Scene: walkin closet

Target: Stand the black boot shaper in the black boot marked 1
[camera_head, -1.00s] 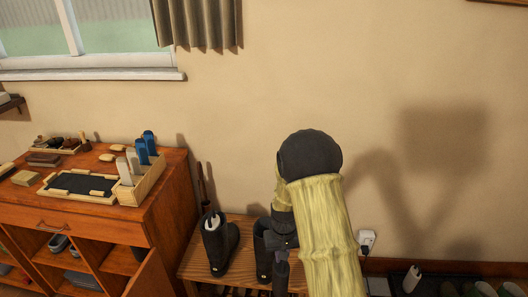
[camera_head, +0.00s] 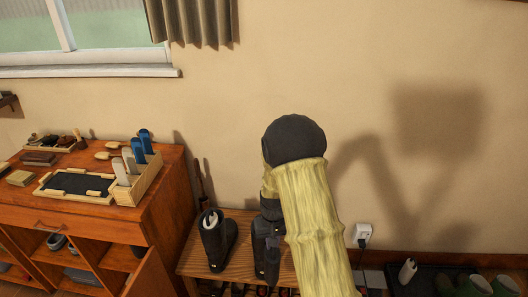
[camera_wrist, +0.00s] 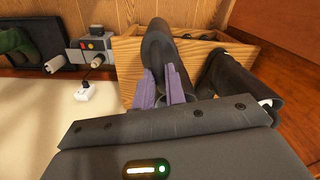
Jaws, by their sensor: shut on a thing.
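My gripper (camera_wrist: 168,88) points down at the bench. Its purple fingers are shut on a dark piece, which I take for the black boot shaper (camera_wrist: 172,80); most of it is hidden. A black boot (camera_wrist: 157,40) stands just beyond the fingertips in the wrist view; how far the shaper is inside it I cannot tell. I cannot read any mark.
The boots stand on a slatted wooden bench (camera_head: 195,262) against the wall. A wall socket (camera_head: 362,233) and a dark tray (camera_head: 375,282) with green boots are at right.

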